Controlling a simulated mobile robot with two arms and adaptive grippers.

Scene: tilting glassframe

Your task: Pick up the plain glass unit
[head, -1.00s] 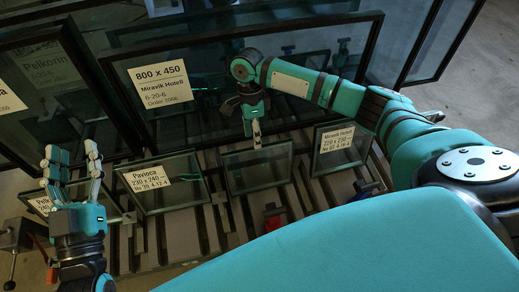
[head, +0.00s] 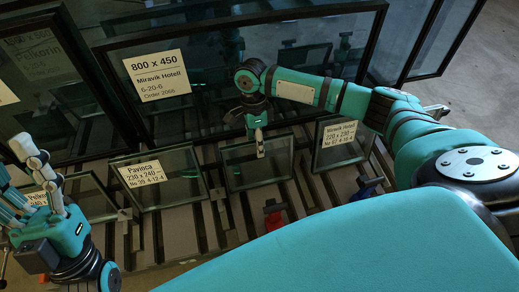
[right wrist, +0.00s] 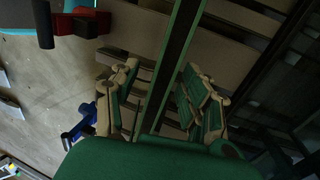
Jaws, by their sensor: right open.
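The plain glass unit (head: 258,172) is a small dark-edged pane without a label, leaning in the rack between two labelled small panes. My right gripper (head: 260,148) is over its top edge, pointing down. In the right wrist view my right gripper (right wrist: 166,100) is open, with a finger on each side of the unit's dark edge (right wrist: 178,60). I see gaps beside the edge, though contact is hard to judge. My left gripper (head: 30,180) is open and empty at the left, apart from the plain unit. The lower part of its hand cuts across the labelled pane there.
Small labelled panes stand on both sides, Pavioca (head: 158,190) left and Miravik Hotell (head: 338,155) right. A large 800 x 450 unit (head: 215,75) stands close behind. Red (head: 274,220) and blue (head: 368,186) clamp-like parts sit at the rack's front.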

